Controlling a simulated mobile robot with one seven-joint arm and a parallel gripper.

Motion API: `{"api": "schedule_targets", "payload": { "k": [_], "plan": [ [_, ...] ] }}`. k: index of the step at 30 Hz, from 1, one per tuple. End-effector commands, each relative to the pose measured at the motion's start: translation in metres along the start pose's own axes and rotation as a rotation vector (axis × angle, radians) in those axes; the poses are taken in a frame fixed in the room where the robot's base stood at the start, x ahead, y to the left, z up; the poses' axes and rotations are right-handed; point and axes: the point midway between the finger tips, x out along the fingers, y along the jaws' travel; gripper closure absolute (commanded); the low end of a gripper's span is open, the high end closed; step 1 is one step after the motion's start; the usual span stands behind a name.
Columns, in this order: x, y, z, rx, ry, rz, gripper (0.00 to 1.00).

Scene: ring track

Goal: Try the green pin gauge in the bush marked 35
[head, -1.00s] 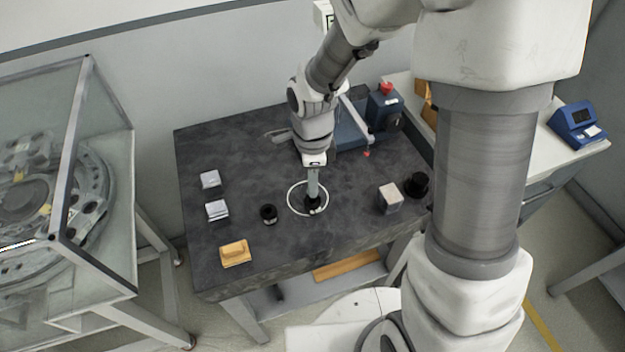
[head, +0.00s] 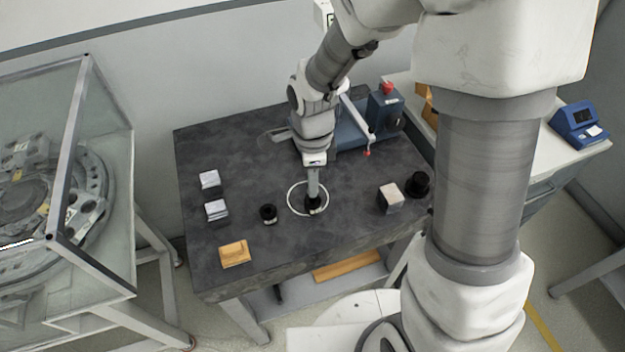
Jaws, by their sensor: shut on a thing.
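My gripper (head: 313,194) points straight down over the dark table, inside a white ring marking (head: 292,206). It is shut on a dark piece (head: 313,207) at or just above the tabletop. The fingers hide much of this piece, and I cannot tell whether it is a bush or part of a gauge. A short black cylinder (head: 268,214) with a hole in its top stands left of the ring. A larger black cylinder (head: 418,184) stands at the right edge. No green pin gauge can be made out, and no marking 35 is legible.
Two grey blocks (head: 210,180) (head: 217,210) and a wooden block (head: 235,254) lie at the left. A pale-topped block (head: 390,197) stands right of the ring. A blue machine with a lever (head: 352,130) stands behind. A glass-walled enclosure (head: 66,150) is on the left.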

Motion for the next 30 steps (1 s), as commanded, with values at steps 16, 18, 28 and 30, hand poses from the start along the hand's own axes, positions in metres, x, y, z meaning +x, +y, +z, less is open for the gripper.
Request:
{"api": "schedule_targets", "payload": {
  "k": [16, 18, 28, 30],
  "plan": [
    [0.005, 0.0, 0.0, -0.001, 0.0, 0.0, 1.0],
    [0.006, 0.0, 0.0, -0.001, 0.0, 0.0, 1.0],
    [0.013, 0.0, 0.0, -0.001, 0.0, 0.001, 1.0],
    [0.014, 0.0, 0.0, -0.001, 0.0, 0.0, 1.0]
  ]
}}
